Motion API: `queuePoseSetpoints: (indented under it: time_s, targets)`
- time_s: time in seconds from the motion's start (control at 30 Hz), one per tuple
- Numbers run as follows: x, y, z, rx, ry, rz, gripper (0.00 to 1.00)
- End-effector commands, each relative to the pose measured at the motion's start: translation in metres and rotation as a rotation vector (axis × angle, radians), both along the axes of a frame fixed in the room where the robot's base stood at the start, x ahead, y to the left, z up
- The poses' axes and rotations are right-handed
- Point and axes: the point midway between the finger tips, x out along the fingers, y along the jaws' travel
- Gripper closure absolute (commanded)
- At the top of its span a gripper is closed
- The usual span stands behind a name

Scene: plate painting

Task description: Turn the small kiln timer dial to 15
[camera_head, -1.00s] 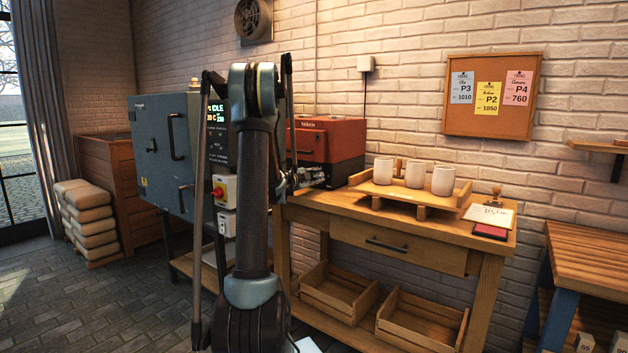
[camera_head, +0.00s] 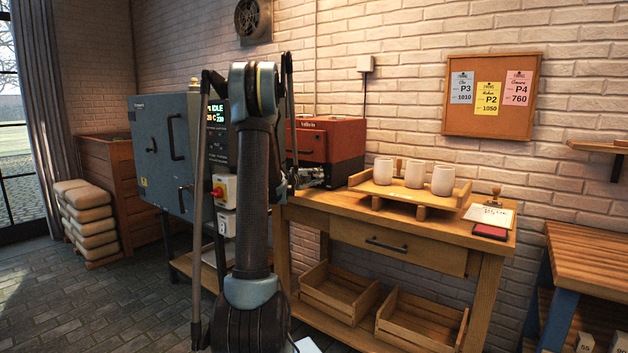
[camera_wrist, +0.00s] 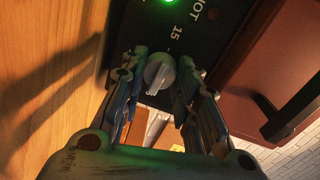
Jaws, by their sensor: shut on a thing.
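The small kiln (camera_head: 334,142) is a red box with a dark lower part, on the wooden workbench behind my arm. In the wrist view, its grey timer dial (camera_wrist: 159,73) sits on a dark panel between my fingers. The dial's raised ridge slants from upper right to lower left; which end is the pointer, I cannot tell. The mark "15" (camera_wrist: 175,32) is printed just above the dial, slightly right. My gripper (camera_wrist: 162,80) is shut on the dial, one finger on each side. In the head view, my arm hides most of the gripper and the dial.
A green lamp (camera_wrist: 168,1) glows above the dial, beside the word "HOT". A wooden tray (camera_head: 438,199) with white cups stands right of the kiln. A larger grey kiln (camera_head: 160,140) stands at left. The kiln's dark handle (camera_wrist: 290,110) is close to the right finger.

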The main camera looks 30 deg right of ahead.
Motion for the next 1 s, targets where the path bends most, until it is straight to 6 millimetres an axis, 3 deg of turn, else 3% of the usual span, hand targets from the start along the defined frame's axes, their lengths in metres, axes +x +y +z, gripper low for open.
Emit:
queuePoseSetpoints:
  time_s: [0.03,0.07,0.13,0.57,1.0]
  targets:
    - [0.001,0.0,-0.001,0.001,-0.001,0.001,0.95]
    - [0.001,0.0,-0.001,0.001,-0.001,0.001,0.65]
    - [0.001,0.0,-0.001,0.001,-0.001,0.001,0.5]
    - [-0.002,0.005,0.0,0.0,0.0,0.001,0.5]
    - [-0.03,0.075,0.005,0.001,0.001,0.002,0.5]
